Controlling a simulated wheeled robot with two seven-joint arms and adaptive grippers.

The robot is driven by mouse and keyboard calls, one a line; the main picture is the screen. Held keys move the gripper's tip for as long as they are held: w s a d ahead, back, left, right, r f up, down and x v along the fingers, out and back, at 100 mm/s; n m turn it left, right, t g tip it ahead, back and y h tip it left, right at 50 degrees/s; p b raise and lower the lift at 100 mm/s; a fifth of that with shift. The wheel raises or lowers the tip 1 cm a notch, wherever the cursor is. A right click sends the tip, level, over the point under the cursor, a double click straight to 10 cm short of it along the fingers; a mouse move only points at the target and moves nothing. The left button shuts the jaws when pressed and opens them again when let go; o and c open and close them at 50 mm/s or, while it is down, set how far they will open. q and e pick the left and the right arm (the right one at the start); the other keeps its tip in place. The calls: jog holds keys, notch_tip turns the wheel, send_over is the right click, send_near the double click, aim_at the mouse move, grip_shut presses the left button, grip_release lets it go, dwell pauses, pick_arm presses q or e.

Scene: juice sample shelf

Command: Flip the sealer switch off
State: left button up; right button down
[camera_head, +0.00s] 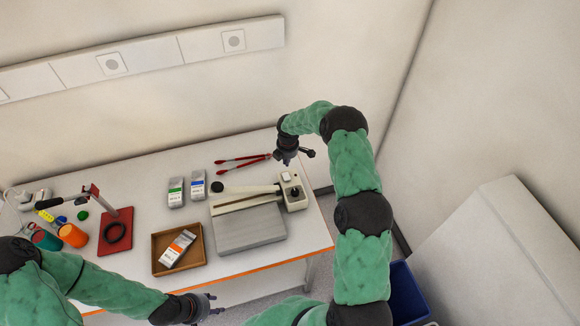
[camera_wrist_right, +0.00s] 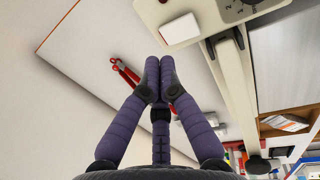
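The sealer has a cream body (camera_head: 295,193) at the right end of the table, with a long arm to the left and a grey platform (camera_head: 250,231) in front. Its white switch (camera_head: 286,177) is on top of the body; the switch also shows in the right wrist view (camera_wrist_right: 180,29). I cannot tell its on or off position. My right gripper (camera_head: 290,158) hovers just behind the sealer body, apart from the switch. In the right wrist view its fingers (camera_wrist_right: 160,68) are together and empty. My left gripper (camera_head: 212,304) is empty, fingers apart, in front of the table edge.
Red tongs (camera_head: 243,161) lie behind the sealer. A brown tray (camera_head: 158,262) holds an orange-labelled pouch (camera_head: 178,248). A red-based stand (camera_head: 116,232) and cups are further left. A blue bin (camera_head: 408,291) is on the floor at right.

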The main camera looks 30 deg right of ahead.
notch_tip(320, 180, up, 8)
jog(key=w+b, duration=0.1)
jog(key=shift+r+b, duration=0.2)
jog(key=shift+b, duration=0.1)
dwell(0.3)
jog(key=shift+f, duration=0.1)
